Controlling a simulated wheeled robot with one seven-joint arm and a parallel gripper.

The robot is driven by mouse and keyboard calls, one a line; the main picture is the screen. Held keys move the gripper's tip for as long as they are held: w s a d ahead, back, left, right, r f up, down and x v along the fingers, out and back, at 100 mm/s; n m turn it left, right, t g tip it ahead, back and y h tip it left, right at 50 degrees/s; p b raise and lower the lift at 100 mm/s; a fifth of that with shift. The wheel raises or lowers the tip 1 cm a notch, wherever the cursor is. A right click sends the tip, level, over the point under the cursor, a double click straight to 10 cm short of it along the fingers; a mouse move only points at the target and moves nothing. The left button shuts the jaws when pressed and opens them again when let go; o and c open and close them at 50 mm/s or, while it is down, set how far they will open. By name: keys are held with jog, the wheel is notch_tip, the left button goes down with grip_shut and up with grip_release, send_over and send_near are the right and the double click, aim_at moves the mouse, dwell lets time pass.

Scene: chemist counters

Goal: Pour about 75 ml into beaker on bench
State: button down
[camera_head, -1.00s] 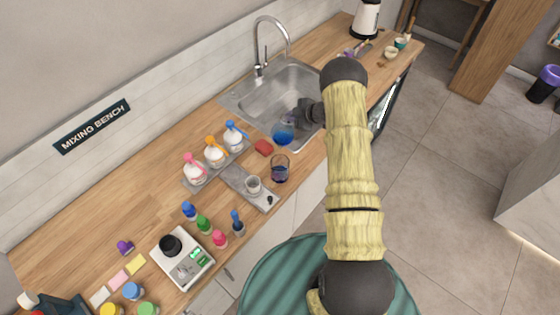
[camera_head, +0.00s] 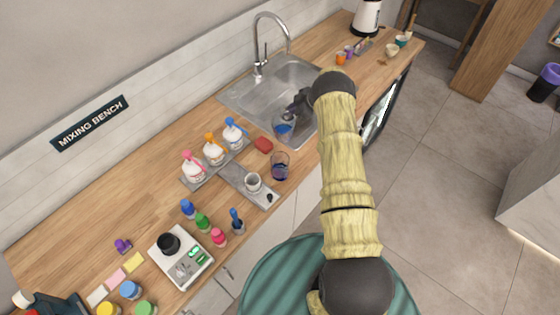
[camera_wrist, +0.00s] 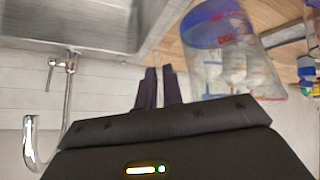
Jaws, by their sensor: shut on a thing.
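A clear beaker with blue liquid (camera_head: 284,128) is held by my gripper (camera_head: 296,110) over the front edge of the sink. A clear beaker with red marks and blue at its base shows beside my closely spaced fingers (camera_wrist: 159,88) in the wrist view (camera_wrist: 232,50); it looks like the held one. The held beaker looks close to upright. A second glass beaker (camera_head: 280,167) with dark blue liquid stands on the wooden bench, just below the held one in the head view. The exact finger contact is hard to see.
Bottles with pink, orange and blue tops (camera_head: 213,152) stand behind a grey plate holding a small cup (camera_head: 253,182). The sink (camera_head: 262,95) has a tall tap (camera_head: 259,60). A scale (camera_head: 181,258) is at lower left.

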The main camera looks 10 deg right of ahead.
jog(key=w+f+g+b, duration=0.1)
jog(key=b, duration=0.3)
jog(key=f+m+g+b, duration=0.1)
jog(key=b, duration=0.3)
jog(key=shift+w+d+f+y, duration=0.3)
jog(key=shift+w+d+f, duration=0.05)
jog(key=shift+w, duration=0.05)
jog(key=shift+b, duration=0.4)
